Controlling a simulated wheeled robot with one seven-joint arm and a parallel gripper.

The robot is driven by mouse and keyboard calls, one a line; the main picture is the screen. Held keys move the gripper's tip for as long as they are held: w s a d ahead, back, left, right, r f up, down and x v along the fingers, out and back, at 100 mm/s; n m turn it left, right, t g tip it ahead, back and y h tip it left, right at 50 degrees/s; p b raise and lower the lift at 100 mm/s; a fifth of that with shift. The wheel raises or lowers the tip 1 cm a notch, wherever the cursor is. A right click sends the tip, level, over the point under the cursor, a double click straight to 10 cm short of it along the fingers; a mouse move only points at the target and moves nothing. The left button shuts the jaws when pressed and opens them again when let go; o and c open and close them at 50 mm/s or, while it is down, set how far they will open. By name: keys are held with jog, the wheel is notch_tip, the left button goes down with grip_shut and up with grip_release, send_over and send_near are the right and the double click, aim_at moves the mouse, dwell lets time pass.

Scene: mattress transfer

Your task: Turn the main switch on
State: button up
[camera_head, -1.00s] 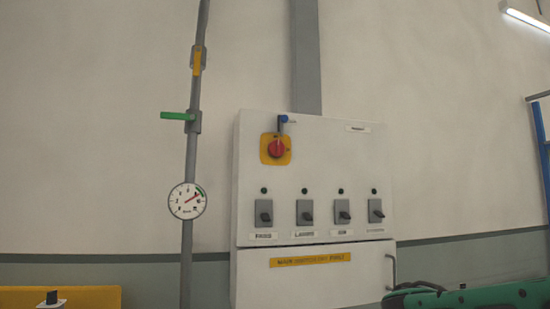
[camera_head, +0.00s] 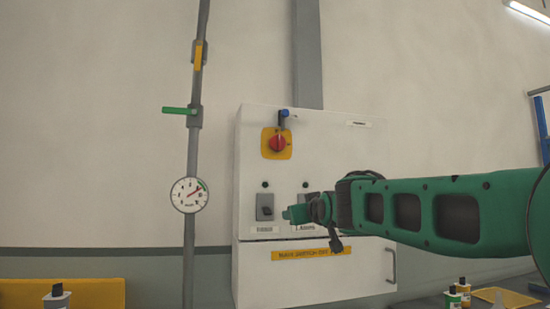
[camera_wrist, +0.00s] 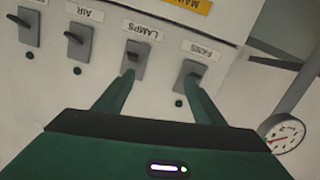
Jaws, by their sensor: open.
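The main switch is a red rotary knob (camera_head: 277,143) on a yellow plate at the upper left of the white cabinet (camera_head: 345,135). Its exact setting is too small to read. A small blue part on a dark stem (camera_head: 284,117) sits just above it. My gripper (camera_head: 290,214) is in front of the cabinet, below and slightly right of the knob. In the wrist view my gripper (camera_wrist: 160,80) is open and empty, its two fingers apart near the lamps switch (camera_wrist: 137,59) and the fans switch (camera_wrist: 190,76). The red knob is outside the wrist view.
A row of dark toggle switches runs across the cabinet; my arm hides the right ones. A pipe left of the cabinet carries a gauge (camera_head: 188,195), a green lever (camera_head: 179,110) and a yellow lever (camera_head: 198,56). Bottles (camera_head: 464,291) stand at lower right.

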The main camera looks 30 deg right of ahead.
aim_at(279, 145)
jog(key=w+a+r+n+t, duration=0.25)
jog(key=r+t, duration=0.35)
jog(key=r, duration=1.2)
jog(key=shift+m+h, duration=0.3)
jog(key=shift+m, duration=0.15)
jog(key=x, duration=0.9)
jog(key=shift+w+a, duration=0.2)
jog(key=shift+w, duration=0.35)
jog(key=shift+f, duration=0.1)
jog(key=shift+c, duration=0.3)
jog(key=c, duration=1)
